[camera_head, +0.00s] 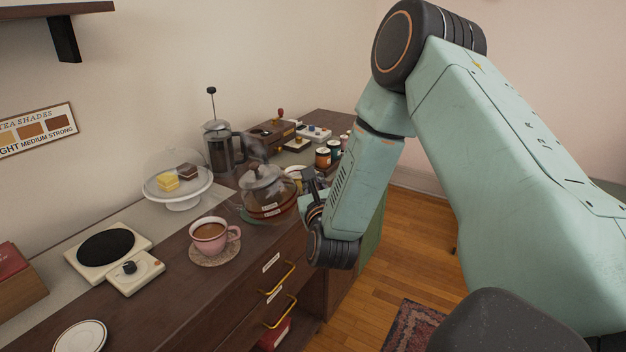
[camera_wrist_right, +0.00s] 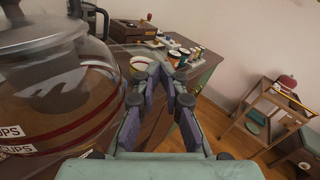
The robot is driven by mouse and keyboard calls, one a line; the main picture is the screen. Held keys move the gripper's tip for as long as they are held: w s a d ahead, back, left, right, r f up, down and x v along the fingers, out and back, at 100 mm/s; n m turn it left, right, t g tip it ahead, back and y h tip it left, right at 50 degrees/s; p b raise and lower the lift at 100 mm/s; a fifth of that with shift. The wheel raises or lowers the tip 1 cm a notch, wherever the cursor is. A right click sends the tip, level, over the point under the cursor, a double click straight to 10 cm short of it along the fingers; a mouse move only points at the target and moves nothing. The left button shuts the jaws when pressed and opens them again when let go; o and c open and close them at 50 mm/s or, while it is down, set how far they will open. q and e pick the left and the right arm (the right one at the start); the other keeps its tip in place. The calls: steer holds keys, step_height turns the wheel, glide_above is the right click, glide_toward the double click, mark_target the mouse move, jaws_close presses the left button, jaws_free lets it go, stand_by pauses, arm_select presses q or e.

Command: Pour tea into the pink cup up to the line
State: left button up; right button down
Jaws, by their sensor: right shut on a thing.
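The pink cup (camera_head: 211,229) stands upright on a round patterned coaster (camera_head: 214,252) and holds brown tea; I cannot make out a line in it. My left gripper is not in view.
Jars (camera_head: 323,157) stand farther back. Bare wood lies before the cup.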

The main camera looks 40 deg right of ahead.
steer(key=shift+w+a+r+n+p, duration=0.15)
steer(key=shift+r+n+p, duration=0.45)
steer(key=shift+r+p, duration=0.75)
steer(key=shift+w+a+r+n+p, duration=0.15)
steer(key=shift+r+n+p, duration=0.45)
steer(key=shift+r+p, duration=0.7)
steer(key=f+m+b, duration=0.1)
steer(key=f+b, duration=0.1)
steer(key=f+m+b, duration=0.1)
steer(key=f+b, duration=0.1)
steer(key=b, duration=0.1)
steer(key=f+m+b, duration=0.1)
steer(key=f+b, duration=0.1)
steer(key=shift+s+d+f+b, duration=0.15)
steer(key=shift+s+d+b, duration=0.15)
steer(key=shift+b, duration=0.1)
steer(key=shift+m, duration=0.3)
